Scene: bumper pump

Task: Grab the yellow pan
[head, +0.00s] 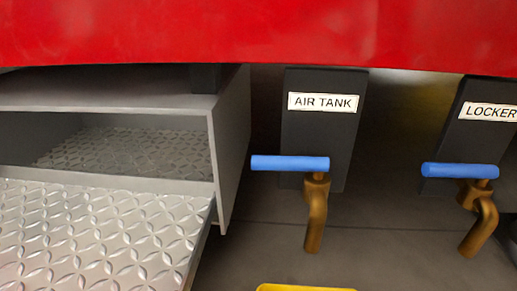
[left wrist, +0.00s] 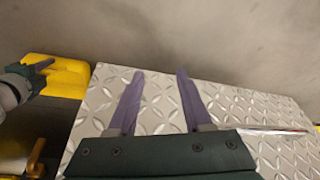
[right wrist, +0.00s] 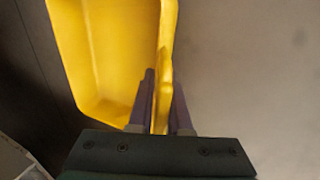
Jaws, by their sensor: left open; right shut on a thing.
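The yellow pan (right wrist: 112,50) fills the upper left of the right wrist view. My right gripper (right wrist: 162,85) is shut on the pan's wall, with one finger inside and one outside. Only a yellow edge of the pan (head: 305,288) shows at the bottom of the head view. In the left wrist view the pan (left wrist: 65,75) is at the left, with part of my right arm beside it. My left gripper (left wrist: 160,75) is open and empty over the diamond-plate metal surface. Neither gripper shows in the head view.
A diamond-plate step (head: 95,235) with a grey frame is at the left. Two brass taps with blue handles (head: 290,163) (head: 460,170) hang under the red bumper (head: 260,30), labelled AIR TANK and LOCKER. The grey floor is below them.

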